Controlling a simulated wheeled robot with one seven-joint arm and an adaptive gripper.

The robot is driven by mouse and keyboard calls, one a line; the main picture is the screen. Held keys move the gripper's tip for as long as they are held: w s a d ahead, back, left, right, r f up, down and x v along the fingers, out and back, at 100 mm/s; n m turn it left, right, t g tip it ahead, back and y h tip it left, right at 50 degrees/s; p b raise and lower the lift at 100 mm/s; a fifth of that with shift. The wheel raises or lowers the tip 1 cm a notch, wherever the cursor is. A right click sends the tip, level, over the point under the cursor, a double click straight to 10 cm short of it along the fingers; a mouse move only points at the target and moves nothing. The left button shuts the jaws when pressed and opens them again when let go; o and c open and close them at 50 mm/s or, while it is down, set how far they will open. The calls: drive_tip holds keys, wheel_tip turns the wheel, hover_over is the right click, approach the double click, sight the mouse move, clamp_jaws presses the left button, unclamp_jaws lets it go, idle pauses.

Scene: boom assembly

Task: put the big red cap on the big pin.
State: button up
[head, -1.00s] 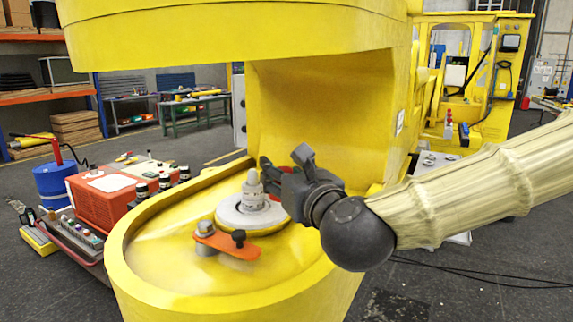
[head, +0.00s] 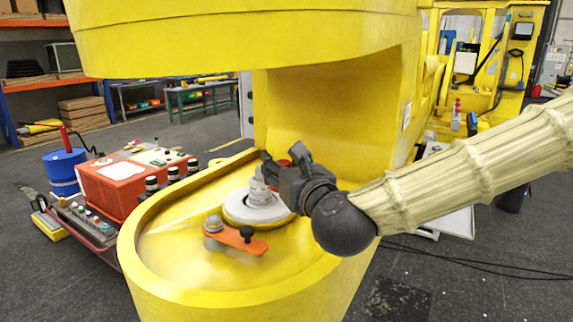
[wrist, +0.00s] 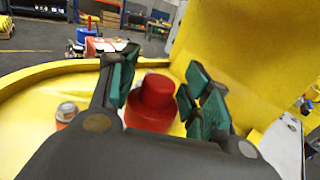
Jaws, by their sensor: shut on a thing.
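The big pin (head: 262,190) is a grey stepped post standing upright on a pale round disc (head: 257,208) in the yellow boom's tray. My gripper (head: 271,167) is at the pin's upper right in the head view. In the wrist view my gripper (wrist: 160,88) has its green-padded fingers on either side of the big red cap (wrist: 153,104), which it holds.
An orange lever (head: 240,240) with a smaller grey pin (head: 213,226) lies in front of the disc. The tray's raised yellow rim (head: 150,205) curves around the left, and the boom's wall stands behind. A yellow overhang (head: 240,45) is above. A red box (head: 115,185) stands outside on the left.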

drive_tip(key=p, duration=0.5)
hover_over(260, 165)
drive_tip(key=shift+f, duration=0.25)
drive_tip(key=shift+f+b, duration=1.5)
drive_tip(key=shift+b, duration=0.55)
idle(0.4)
drive_tip(key=shift+f, duration=0.1)
idle(0.4)
drive_tip(key=o, duration=1.2)
drive_tip(key=shift+c, duration=0.2)
drive_tip(key=v, duration=1.2)
drive_tip(key=shift+d, duration=0.15)
